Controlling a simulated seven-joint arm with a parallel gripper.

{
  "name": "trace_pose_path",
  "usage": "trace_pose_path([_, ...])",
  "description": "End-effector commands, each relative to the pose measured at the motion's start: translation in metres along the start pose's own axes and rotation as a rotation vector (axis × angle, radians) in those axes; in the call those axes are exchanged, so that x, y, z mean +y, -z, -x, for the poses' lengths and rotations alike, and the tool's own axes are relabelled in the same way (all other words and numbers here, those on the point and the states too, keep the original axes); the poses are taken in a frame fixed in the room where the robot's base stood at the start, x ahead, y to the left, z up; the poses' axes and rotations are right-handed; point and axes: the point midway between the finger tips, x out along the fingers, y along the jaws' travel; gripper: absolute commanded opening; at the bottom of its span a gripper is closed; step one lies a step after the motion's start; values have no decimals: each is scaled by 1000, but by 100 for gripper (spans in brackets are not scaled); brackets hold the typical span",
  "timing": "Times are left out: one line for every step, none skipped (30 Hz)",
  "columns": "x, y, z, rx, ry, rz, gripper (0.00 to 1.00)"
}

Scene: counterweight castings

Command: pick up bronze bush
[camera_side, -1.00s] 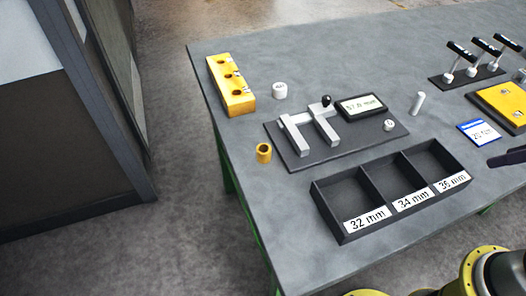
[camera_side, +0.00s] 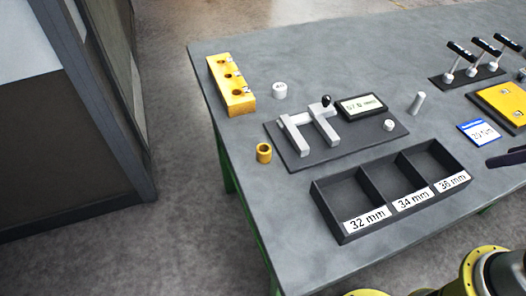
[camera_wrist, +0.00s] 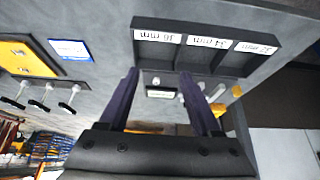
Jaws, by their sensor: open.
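The bronze bush (camera_side: 264,153) is a small gold-coloured hollow cylinder standing upright on the grey table, just left of the dark measuring fixture (camera_side: 298,158). In the wrist view a small yellow shape at right, beyond my right finger, looks like the bush (camera_wrist: 237,91). My gripper (camera_wrist: 159,72) shows two dark purple fingers spread apart, with nothing between them that is held. It is well away from the bush; in the side view only a dark fingertip (camera_side: 508,157) shows at the right edge.
A three-compartment tray (camera_side: 330,213), labelled 32, 34 and 36 mm, stands in front of the fixture. A yellow holed block (camera_side: 239,101) and a white cylinder (camera_side: 280,90) lie behind the bush. A grey pin (camera_side: 417,103), blue-edged card (camera_side: 479,132) and levers (camera_side: 470,78) are at right.

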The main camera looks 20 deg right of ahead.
Motion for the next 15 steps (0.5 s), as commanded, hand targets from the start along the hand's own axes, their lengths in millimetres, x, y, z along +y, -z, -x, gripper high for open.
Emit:
trace_pose_path([0,0,0,0,0,0,76])
trace_pose_path([0,0,0,0,0,0,78])
trace_pose_path([0,0,0,0,0,0,78])
trace_pose_path([0,0,0,0,0,0,78])
trace_pose_path([0,0,0,0,0,0,78])
trace_pose_path([0,0,0,0,0,0,78])
trace_pose_path([0,0,0,0,0,0,78])
trace_pose_path([0,0,0,0,0,0,78])
trace_pose_path([0,0,0,0,0,1,78])
trace_pose_path([0,0,0,0,0,4,78])
trace_pose_path([0,0,0,0,0,11,78])
trace_pose_path([0,-1,0,-4,0,27,78])
trace_pose_path([0,-2,0,-10,0,44,78])
trace_pose_path([0,-4,0,-20,1,66,78])
trace_pose_path([0,-3,4,-24,1,104,78])
